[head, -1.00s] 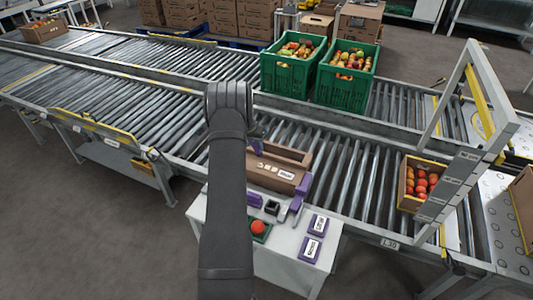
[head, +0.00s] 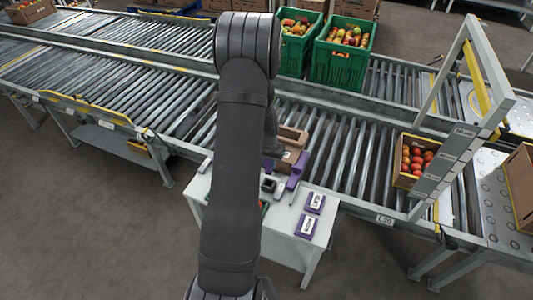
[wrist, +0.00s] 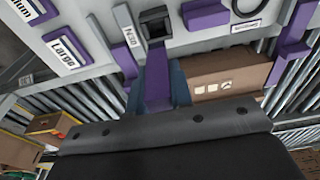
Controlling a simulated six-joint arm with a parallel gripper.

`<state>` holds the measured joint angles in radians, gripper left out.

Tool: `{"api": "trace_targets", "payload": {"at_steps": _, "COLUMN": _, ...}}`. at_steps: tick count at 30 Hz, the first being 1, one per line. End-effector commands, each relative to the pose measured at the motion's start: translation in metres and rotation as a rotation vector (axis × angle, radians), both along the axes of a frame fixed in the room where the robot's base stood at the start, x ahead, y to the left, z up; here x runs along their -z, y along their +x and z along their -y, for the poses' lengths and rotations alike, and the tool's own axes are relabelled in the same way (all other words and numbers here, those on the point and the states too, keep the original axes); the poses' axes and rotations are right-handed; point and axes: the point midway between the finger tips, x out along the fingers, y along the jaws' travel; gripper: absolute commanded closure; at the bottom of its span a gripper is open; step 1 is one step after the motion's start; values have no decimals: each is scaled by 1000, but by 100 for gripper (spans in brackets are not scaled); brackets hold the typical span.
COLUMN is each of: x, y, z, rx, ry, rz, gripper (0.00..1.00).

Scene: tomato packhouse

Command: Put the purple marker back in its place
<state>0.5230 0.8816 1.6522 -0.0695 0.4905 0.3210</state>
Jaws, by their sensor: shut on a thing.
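My gripper (wrist: 157,92) is shut on the purple marker (wrist: 157,76), which sits between its two blue-grey fingers in the wrist view. The marker's far end meets the lower edge of a small square black holder (wrist: 155,24) in that picture. I cannot tell whether they touch. The black holder also shows on the white table in the head view (head: 268,185). There my gripper (head: 272,152) hangs just behind the holder, mostly hidden by my arm, and the marker cannot be made out clearly.
On the white table (head: 283,243) are purple label blocks (head: 315,203), (head: 306,226) and a purple bracket (head: 297,170). A brown cardboard box (wrist: 228,72) lies close beside the gripper. The roller conveyor (head: 345,160) runs behind, with green crates (head: 340,68) and a tomato box (head: 404,180).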

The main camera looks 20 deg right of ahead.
Motion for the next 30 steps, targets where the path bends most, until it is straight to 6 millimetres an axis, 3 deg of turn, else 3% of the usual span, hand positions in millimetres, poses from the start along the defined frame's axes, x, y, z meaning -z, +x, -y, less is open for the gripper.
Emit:
{"api": "trace_targets", "payload": {"at_steps": 18, "x": 46, "y": -2, "z": 0, "rx": 0, "ry": 1, "rz": -1, "gripper": 100}}
{"api": "trace_targets", "payload": {"at_steps": 30, "x": 53, "y": -1, "z": 0, "rx": 0, "ry": 1, "rz": 1, "gripper": 100}}
